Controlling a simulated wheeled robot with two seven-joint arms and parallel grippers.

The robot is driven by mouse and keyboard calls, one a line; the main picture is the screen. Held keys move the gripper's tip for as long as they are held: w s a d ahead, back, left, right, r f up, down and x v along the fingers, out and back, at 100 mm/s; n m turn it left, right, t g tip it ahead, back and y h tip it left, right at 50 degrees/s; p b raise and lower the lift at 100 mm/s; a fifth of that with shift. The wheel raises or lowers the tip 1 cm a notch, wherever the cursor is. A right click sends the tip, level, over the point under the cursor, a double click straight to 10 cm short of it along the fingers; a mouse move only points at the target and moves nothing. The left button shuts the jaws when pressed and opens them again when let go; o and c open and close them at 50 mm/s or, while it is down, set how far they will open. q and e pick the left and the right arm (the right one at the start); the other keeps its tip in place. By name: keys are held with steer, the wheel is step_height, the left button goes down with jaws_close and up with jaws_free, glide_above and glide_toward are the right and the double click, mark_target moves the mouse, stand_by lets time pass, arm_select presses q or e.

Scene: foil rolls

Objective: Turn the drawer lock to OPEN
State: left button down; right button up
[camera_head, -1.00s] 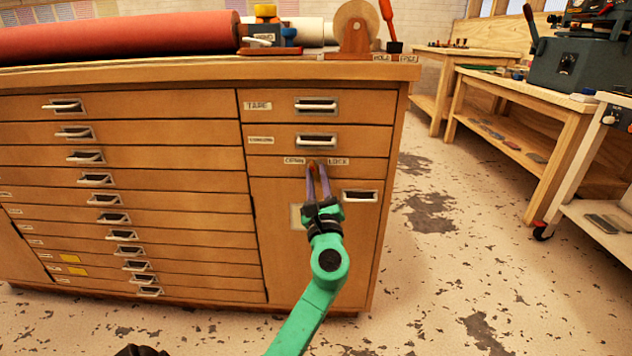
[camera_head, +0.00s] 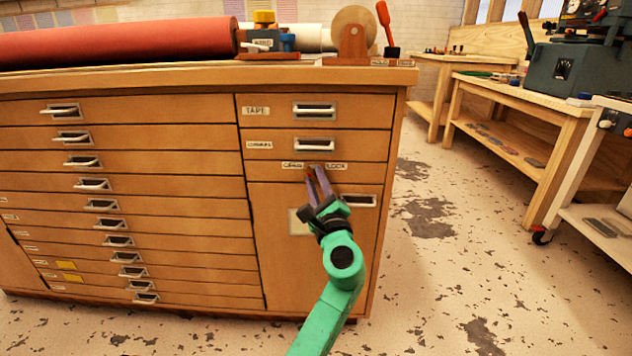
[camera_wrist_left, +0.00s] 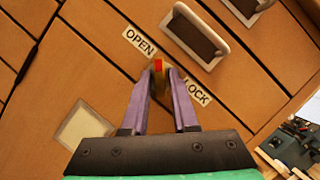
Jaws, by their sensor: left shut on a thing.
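The drawer lock is a small knob with a red mark (camera_wrist_left: 158,66) between the OPEN label (camera_wrist_left: 139,41) and the LOCK label (camera_wrist_left: 196,92). These labels also show on the cabinet (camera_head: 285,265) below the upper right drawers. My left gripper (camera_head: 312,174) is shut on the knob, with its purple fingers on both sides of it; it also shows in the left wrist view (camera_wrist_left: 160,80). In the head view the gripper leans, fingertips up and left. In the wrist view the red mark points up, tilted from the label row's upright toward OPEN. The fingers hide much of the knob.
A drawer handle (camera_wrist_left: 196,35) and a pale plate (camera_wrist_left: 86,134) are close to the gripper. A red roll (camera_head: 110,43) and a tape dispenser (camera_head: 352,42) are on the cabinet top. Workbenches (camera_head: 520,120) stand right, across open floor.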

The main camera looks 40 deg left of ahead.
arm_select(q)
steer(key=c, duration=0.9)
jaws_free()
steer(key=shift+o, duration=0.2)
steer(key=p+v, duration=0.1)
steer(key=v, duration=1.3)
steer(key=shift+s+d, duration=0.15)
steer(key=shift+d, duration=0.1)
steer(key=shift+f, duration=0.1)
